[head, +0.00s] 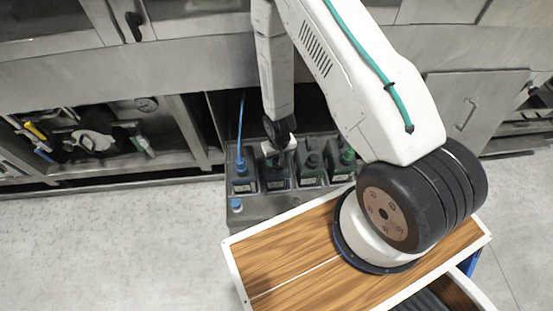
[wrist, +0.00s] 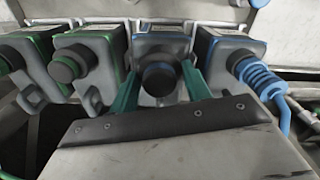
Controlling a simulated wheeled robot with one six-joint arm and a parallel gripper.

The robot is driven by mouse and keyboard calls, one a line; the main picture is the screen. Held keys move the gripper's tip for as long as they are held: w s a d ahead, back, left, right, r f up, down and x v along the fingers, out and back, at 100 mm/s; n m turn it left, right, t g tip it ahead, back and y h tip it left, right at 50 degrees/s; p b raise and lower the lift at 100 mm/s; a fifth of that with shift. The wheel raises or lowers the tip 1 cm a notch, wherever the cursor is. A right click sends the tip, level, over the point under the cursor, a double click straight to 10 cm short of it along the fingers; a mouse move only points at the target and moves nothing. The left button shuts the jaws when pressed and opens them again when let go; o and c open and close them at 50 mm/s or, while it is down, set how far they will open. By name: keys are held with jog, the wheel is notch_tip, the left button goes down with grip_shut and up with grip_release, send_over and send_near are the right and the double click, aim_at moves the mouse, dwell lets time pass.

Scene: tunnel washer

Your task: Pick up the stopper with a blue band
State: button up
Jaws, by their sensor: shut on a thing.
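The stopper with a blue band (wrist: 158,79) is dark and round, and sits at the mouth of a grey container with blue edging (wrist: 160,44). In the wrist view, my gripper (wrist: 160,88) has one teal finger on each side of it and is shut on it. I cannot tell whether the stopper is lifted off the neck. In the head view, my gripper (head: 279,150) is over the second container from the left (head: 276,182) and hides the stopper.
Two green-edged containers (wrist: 86,62) with dark stoppers stand left in the wrist view. The containers stand on a grey tray (head: 262,207) with a small blue cap (head: 236,205). Steel panels rise behind.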

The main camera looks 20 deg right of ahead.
jog(key=s+r, duration=0.1)
jog(key=s, duration=1.3)
jog(key=shift+s+r, duration=0.35)
jog(key=shift+r, duration=0.05)
jog(key=shift+r, duration=2.25)
